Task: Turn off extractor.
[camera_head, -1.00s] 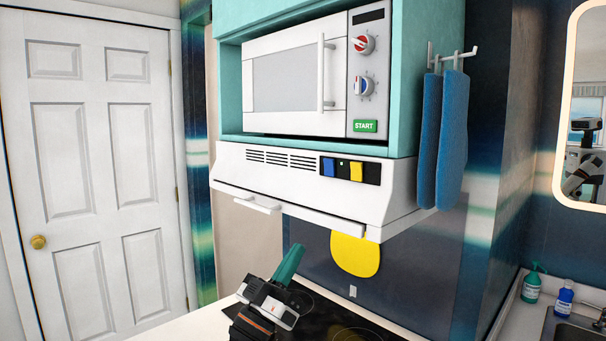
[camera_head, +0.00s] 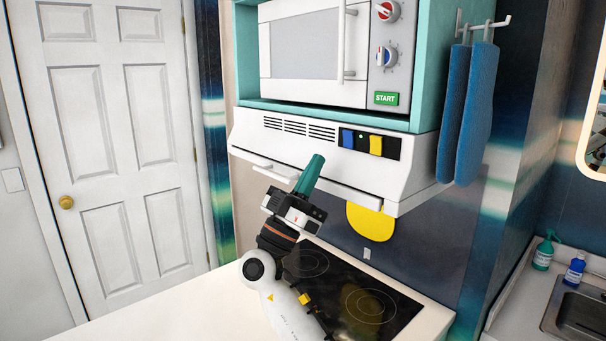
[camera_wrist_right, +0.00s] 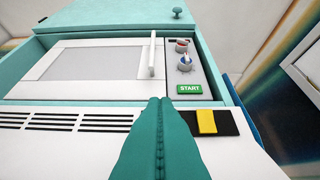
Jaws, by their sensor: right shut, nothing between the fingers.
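The extractor (camera_head: 300,160) is a white hood under the microwave. Its front has slots and a black control panel (camera_head: 393,149) with a blue switch (camera_head: 347,139) and a yellow switch (camera_head: 376,145); a small green light (camera_head: 361,137) shows between them. My right gripper (camera_head: 317,158) is shut, its teal fingers pointing up, in front of the hood and left of and below the switches in the head view. In the right wrist view the fingertips (camera_wrist_right: 159,101) reach toward the hood; the yellow switch (camera_wrist_right: 207,122) shows to their right. The blue switch is hidden there. My left gripper is out of view.
The microwave (camera_head: 305,45) sits in a teal cabinet above the hood. A white bar handle (camera_head: 277,172) juts from the hood's lower left. Blue cloths (camera_head: 470,110) hang at right. The cooktop (camera_head: 345,290) and a yellow round thing (camera_head: 370,222) are below the hood.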

